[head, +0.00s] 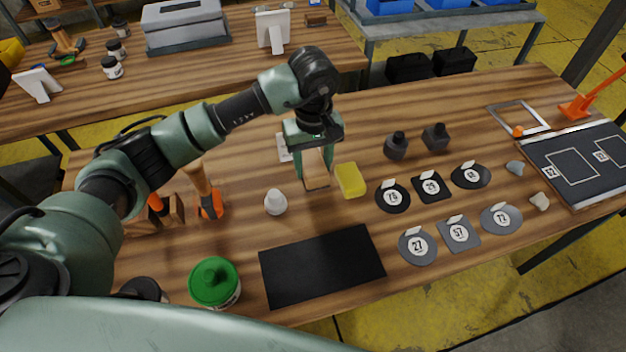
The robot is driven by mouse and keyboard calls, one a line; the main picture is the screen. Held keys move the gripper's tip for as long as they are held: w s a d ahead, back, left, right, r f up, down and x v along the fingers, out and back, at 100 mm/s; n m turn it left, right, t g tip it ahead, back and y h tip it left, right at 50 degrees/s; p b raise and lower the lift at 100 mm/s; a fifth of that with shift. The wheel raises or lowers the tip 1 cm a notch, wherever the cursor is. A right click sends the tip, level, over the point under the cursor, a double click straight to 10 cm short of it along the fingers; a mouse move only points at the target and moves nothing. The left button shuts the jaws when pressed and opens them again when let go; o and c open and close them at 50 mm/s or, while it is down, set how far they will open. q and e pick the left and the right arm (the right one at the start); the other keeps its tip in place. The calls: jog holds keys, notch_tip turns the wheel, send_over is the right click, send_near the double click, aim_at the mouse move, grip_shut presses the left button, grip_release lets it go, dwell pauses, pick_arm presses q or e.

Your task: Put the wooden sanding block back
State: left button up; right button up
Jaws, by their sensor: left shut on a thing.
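The wooden sanding block (317,182) is a small light-brown block near the middle of the wooden workbench (235,240). My left gripper (315,164) reaches down from above and is shut on it. The gripper's fingers hide the block's upper part. I cannot tell whether the block's lower end touches the bench top. A yellow sponge (350,180) lies close to the right of the block. My right gripper is not in view.
A white cone-shaped piece (275,202) stands left of the block. A black mat (321,267) and a green-lidded jar (214,284) are in front. Several numbered dark patches (431,187) lie to the right, with two dark bottles (396,147) behind them.

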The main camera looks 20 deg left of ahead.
aim_at(313, 193)
pick_arm(q)
notch_tip(313, 193, down, 3)
jog(key=shift+r, duration=0.15)
jog(key=shift+f, duration=0.6)
notch_tip(313, 193, down, 4)
jog(key=shift+r+p, duration=0.15)
jog(key=shift+p, duration=0.4)
jog(key=o, duration=1.3)
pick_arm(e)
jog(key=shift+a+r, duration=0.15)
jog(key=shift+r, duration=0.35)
